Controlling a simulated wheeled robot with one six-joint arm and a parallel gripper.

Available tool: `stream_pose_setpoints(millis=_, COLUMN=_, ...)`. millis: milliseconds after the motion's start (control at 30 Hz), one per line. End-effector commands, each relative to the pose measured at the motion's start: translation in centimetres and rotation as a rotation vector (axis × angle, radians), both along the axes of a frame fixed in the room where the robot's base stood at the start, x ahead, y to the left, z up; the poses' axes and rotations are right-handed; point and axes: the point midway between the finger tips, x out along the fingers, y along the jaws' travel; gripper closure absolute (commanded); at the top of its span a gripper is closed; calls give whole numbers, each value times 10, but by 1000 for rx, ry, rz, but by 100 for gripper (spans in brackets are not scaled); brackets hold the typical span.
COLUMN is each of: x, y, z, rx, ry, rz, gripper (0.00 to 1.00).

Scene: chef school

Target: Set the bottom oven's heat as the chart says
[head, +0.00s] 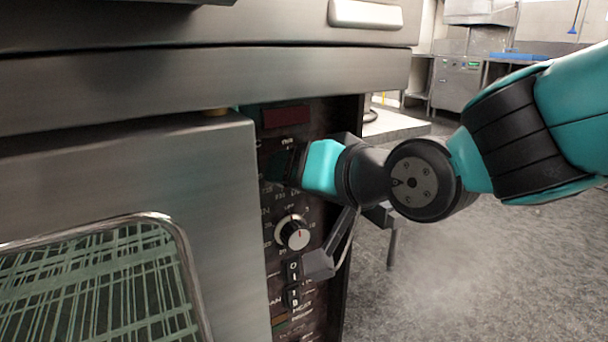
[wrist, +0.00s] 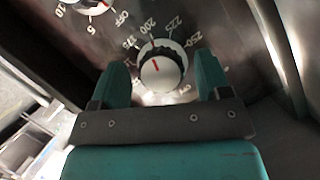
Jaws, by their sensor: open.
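In the wrist view, a white-faced heat knob (wrist: 163,71) with a black skirt and a red mark sits on the dark panel. Numbers around its upper side look like 175, 200, 225 and 250. My gripper (wrist: 164,78) is open, with one teal finger on each side of this knob; contact cannot be told. In the head view, my gripper (head: 288,165) is at the oven's control panel (head: 275,255) and hides this knob. The chart is not in view.
A second knob (head: 294,233) is below my gripper, with rocker switches (head: 293,283) under it. A dark red display (head: 285,116) is above. The oven door (head: 225,210) stands left of the panel. Open floor (head: 470,260) lies to the right.

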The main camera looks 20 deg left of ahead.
Motion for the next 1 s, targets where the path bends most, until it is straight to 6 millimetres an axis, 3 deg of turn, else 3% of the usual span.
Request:
stream_pose_setpoints(millis=233, x=-1, y=-3, z=2, rx=1, ry=-1, rz=-1, gripper=30)
stream_pose_setpoints(millis=367, x=-8, y=-17, z=9, rx=1, ry=-1, rz=-2, gripper=30)
stream_pose_setpoints(millis=800, x=-56, y=-107, z=45, rx=2, ry=0, rz=-5, gripper=30)
stream_pose_setpoints(millis=1000, x=-71, y=-135, z=55, rx=1, ry=-1, rz=-4, gripper=30)
